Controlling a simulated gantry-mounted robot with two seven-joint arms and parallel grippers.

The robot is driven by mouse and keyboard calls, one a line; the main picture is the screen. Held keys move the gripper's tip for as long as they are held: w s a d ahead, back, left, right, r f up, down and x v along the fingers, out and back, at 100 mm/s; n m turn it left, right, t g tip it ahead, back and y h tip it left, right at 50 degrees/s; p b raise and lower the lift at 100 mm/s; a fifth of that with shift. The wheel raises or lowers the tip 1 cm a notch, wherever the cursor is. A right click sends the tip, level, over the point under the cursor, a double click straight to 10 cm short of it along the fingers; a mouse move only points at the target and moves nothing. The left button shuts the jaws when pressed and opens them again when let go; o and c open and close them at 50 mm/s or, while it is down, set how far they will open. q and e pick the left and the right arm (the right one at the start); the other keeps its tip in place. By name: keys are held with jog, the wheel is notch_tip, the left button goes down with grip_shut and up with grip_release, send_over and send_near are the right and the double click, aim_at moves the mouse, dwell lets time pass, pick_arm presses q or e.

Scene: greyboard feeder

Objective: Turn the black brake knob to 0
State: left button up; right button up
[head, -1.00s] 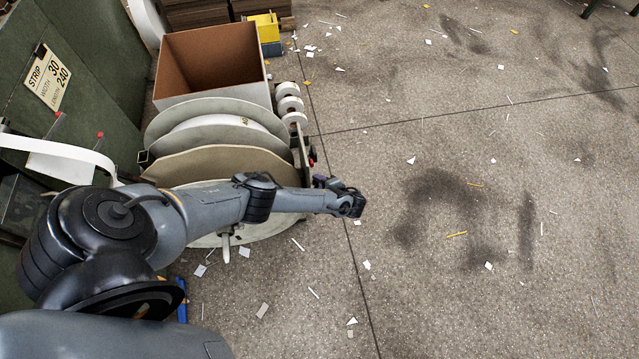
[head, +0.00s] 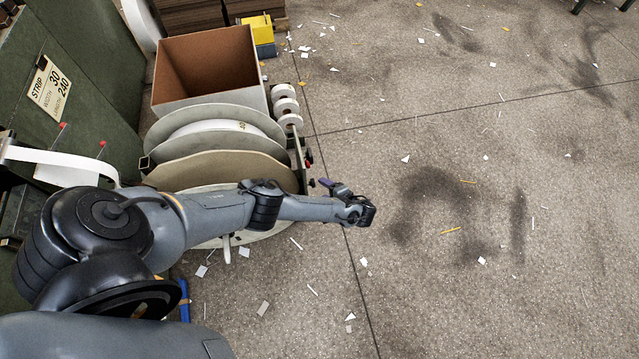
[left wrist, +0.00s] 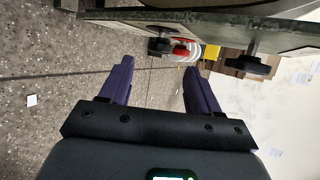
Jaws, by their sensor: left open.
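My left gripper (head: 333,187) is beside the right side of the reel stand in the head view, partly hidden by its own wrist. In the left wrist view its two purple fingers (left wrist: 158,86) are apart, with nothing between them. A black knob (left wrist: 158,47) with a red part (left wrist: 180,48) next to it sits on the stand's side, beyond the fingers. I cannot tell which knob is the brake knob, and no scale or 0 mark is readable. My right gripper is not in view.
Large reels (head: 215,165) stand under and behind my left arm. An open cardboard box (head: 208,70) and small white rolls (head: 284,106) are beyond them. A green machine (head: 85,75) is at the left.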

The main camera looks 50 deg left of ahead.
pick_arm(q)
jog(key=shift+p+v, duration=0.65)
jog(key=shift+v, duration=1.45)
